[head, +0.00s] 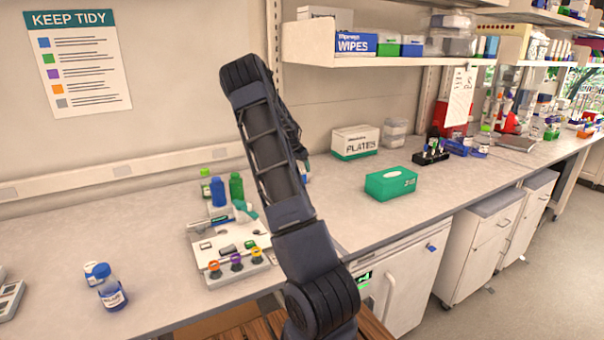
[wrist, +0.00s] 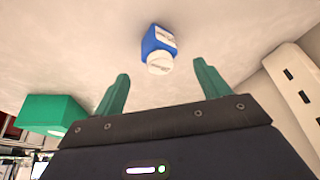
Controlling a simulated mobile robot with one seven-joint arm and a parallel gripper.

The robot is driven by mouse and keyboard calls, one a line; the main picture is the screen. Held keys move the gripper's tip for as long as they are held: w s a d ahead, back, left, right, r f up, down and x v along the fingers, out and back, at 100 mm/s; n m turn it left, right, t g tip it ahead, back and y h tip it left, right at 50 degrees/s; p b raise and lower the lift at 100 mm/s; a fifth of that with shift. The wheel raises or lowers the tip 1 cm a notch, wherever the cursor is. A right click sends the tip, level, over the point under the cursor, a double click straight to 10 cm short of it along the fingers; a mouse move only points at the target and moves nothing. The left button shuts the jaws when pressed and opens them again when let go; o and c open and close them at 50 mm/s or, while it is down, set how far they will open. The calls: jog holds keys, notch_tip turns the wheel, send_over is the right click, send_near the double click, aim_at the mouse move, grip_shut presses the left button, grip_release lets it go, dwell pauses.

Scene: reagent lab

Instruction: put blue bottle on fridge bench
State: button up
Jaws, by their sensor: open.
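In the wrist view, a blue bottle (wrist: 158,42) with a white label and white cap stands on the pale bench top. It is beyond my gripper (wrist: 160,84), roughly between the lines of its two green fingers. The fingers are apart, with nothing between them, and do not touch the bottle. In the head view, my arm hides most of the gripper and the bench behind it. Another blue bottle (head: 217,191) stands further back.
A green box (head: 391,183) sits on the bench right of my arm, near a white plates box (head: 354,141). A white tray (head: 240,277) with coloured knobs lies left of my arm. A shelf (head: 305,44) overhangs the back. A white fridge (head: 400,290) stands under the bench.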

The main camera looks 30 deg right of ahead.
jog(key=s+a+r+n+t+y, duration=0.2)
jog(key=s+a+r+n+y, duration=0.35)
jog(key=s+a+r, duration=1.8)
jog(key=s+a+f+n, duration=0.1)
jog(key=s+a+n, duration=0.3)
jog(key=s, duration=0.8)
jog(key=s+a+f+n+h, duration=0.1)
jog(key=s+a+n, duration=0.3)
jog(key=s, duration=0.9)
jog(key=shift+a+f+t, duration=0.3)
jog(key=shift+a+t, duration=0.1)
jog(key=shift+a, duration=0.55)
